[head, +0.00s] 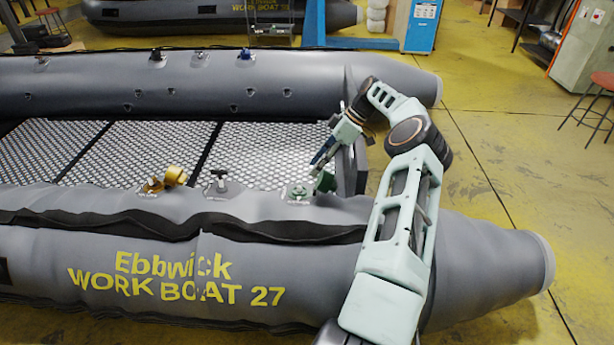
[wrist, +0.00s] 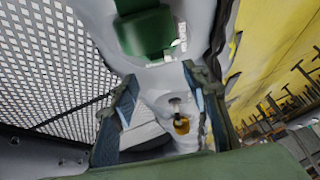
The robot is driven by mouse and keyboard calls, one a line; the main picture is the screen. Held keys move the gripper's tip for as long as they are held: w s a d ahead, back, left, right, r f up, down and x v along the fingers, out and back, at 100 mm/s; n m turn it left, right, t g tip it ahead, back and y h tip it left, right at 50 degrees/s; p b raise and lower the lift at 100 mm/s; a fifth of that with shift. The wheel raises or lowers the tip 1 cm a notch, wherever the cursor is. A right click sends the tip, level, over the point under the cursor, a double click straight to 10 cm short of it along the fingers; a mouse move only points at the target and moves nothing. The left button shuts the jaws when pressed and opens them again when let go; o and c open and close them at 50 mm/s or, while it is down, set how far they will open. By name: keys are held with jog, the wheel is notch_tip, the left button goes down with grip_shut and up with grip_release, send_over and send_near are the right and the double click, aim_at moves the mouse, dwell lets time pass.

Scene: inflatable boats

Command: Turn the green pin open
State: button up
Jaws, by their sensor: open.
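In the wrist view a green blocky part (wrist: 146,33) fills the top middle, beyond the fingertips. My gripper (head: 318,164) hangs just above the green fitting in the head view, pointing down to the left. In the wrist view my gripper (wrist: 160,78) has its two fingers apart with nothing between them. The gap between fingertips and green part is hard to judge. The pin's exact turn cannot be made out.
The boat's metal-patterned floor (head: 267,150) lies behind. Its dark end board (head: 352,160) stands close to my arm, on the right.

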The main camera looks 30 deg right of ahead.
jog(key=shift+v, duration=2.05)
